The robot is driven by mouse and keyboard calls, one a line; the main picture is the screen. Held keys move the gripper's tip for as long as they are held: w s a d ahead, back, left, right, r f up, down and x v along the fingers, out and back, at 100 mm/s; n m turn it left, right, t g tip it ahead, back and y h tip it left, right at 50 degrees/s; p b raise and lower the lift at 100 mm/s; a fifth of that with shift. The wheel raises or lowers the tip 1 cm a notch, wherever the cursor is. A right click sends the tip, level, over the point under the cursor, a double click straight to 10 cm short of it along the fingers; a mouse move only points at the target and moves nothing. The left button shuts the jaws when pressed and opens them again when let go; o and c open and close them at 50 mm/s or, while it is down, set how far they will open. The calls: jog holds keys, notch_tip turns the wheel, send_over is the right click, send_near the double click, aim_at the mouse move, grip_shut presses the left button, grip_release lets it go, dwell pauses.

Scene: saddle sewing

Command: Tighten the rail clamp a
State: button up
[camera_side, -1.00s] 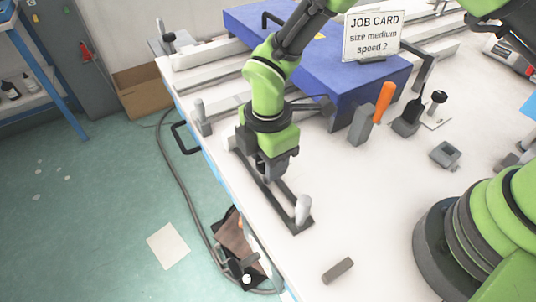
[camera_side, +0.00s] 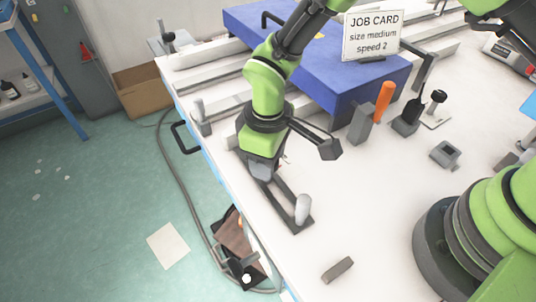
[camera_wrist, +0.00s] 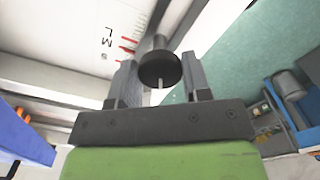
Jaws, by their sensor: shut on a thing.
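My gripper (camera_side: 262,172) points down at the near left edge of the white table in the side view, at the far end of a dark slotted bar.
A blue block (camera_side: 340,70) with a job card (camera_side: 373,36) reading size medium, speed 2 stands behind. A grey upright handle (camera_side: 303,208) rises from the bar's near end. An orange-handled tool (camera_side: 384,102) is at right. A small dark piece (camera_side: 338,270) lies in front.

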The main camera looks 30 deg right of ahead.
jog(key=m, duration=0.4)
jog(key=shift+m, duration=0.3)
dwell(0.3)
jog(key=o, duration=0.9)
jog(key=shift+o, duration=0.2)
jog(key=shift+r, duration=0.15)
notch_tip(320, 180, up, 9)
jog(key=shift+r, duration=0.35)
